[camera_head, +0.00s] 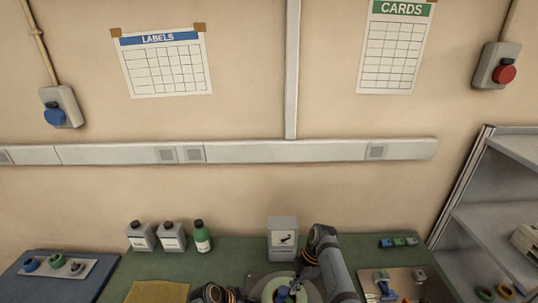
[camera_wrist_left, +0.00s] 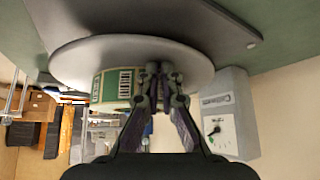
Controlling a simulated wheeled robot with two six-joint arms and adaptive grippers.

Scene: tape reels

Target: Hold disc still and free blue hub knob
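A pale disc with a green-and-white roll (camera_head: 269,291) sits at the front of the green bench, partly cut off below. The blue hub knob (camera_head: 283,293) stands at its middle. My right gripper (camera_head: 293,285) reaches down beside the knob; whether its fingers touch it is too small to tell. My left arm enters low at the left, its gripper unclear there. In the left wrist view, the grey disc (camera_wrist_left: 90,62) shows tilted with a labelled roll (camera_wrist_left: 112,86) on it. My left gripper (camera_wrist_left: 159,70) has its fingertips close together at the disc's near rim, seemingly on it.
A grey box (camera_head: 283,238) stands behind the disc, and it also shows in the left wrist view (camera_wrist_left: 230,112). Bottles (camera_head: 202,236) stand at the back left. A blue mat (camera_head: 30,290) holds a parts tray. A tool board (camera_head: 410,286) lies right of my right arm.

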